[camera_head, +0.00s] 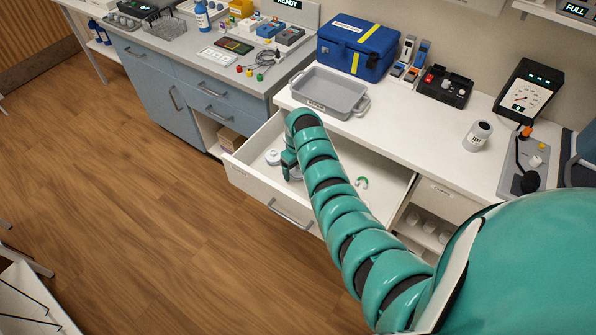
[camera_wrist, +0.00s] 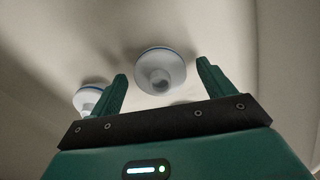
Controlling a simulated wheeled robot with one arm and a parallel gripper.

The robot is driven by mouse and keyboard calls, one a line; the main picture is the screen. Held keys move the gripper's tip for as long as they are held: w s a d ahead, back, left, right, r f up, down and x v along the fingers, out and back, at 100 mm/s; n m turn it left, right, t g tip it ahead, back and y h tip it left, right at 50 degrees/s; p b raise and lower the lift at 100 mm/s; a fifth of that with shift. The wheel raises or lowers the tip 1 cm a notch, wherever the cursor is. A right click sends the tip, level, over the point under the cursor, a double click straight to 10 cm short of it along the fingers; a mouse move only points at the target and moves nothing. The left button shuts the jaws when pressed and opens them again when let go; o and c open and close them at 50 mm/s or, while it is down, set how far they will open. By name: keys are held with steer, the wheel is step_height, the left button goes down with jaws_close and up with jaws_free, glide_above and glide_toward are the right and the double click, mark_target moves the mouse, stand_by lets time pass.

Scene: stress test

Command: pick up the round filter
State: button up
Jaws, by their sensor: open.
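A round white filter (camera_wrist: 158,66) with a bluish rim and a short stub lies in the open drawer (camera_head: 238,172), seen in the wrist view just beyond the gap between my fingertips. A similar round white piece (camera_wrist: 86,98) is partly behind my left finger. A sliver of a third pale piece (camera_wrist: 181,102) shows above the gripper's dark bar. In the head view, one white round piece (camera_head: 272,157) lies left of my gripper (camera_head: 289,172). My gripper is open and empty, reaching down into the drawer. My arm hides part of the drawer.
A grey tray (camera_head: 330,92) sits on the white counter (camera_head: 415,128) above the drawer. A blue case (camera_head: 357,45) and a white bottle (camera_head: 478,135) stand there. The wooden floor (camera_head: 130,200) at left is clear.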

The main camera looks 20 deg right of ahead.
steer(key=c, duration=1.1)
steer(key=shift+o, duration=0.2)
steer(key=shift+r, duration=0.1)
